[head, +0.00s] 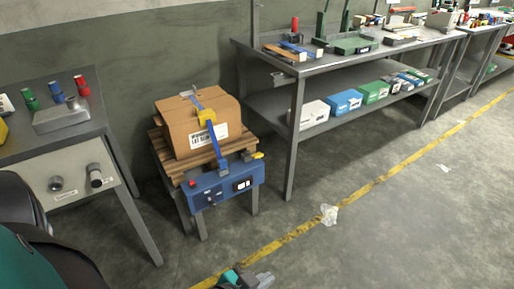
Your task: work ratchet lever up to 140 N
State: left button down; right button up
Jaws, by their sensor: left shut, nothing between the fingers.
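A cardboard box (183,136) with a white label sits on a wooden pallet (163,157) on a low stand. A blue strap (216,146) runs over the box, through a yellow piece (207,116), down to a blue unit (215,189) at the stand's front. The unit has a red knob (192,183) and a small display, too small to read. A dark part with a yellow end (257,155), perhaps the ratchet lever, is at its upper right. My left gripper (264,278) is shut and empty at the bottom edge, well apart from the stand and partly cut off. My right gripper is out of view.
A grey bench (70,136) with red, green and blue items stands at left. A long shelved table (340,62) with several boxes stands behind right. Crumpled clear film (329,214) lies by the yellow floor line (290,237). Floor in front of the stand is open.

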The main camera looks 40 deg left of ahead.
aim_at(258, 155)
jog(key=i+j+u, duration=0.35)
jog(key=i, duration=0.3)
jog(key=i+u, duration=0.4)
jog(key=i, duration=0.25)
jog(key=i+l+u, duration=0.1)
jog(key=i+u, duration=0.25)
jog(key=i, duration=0.35)
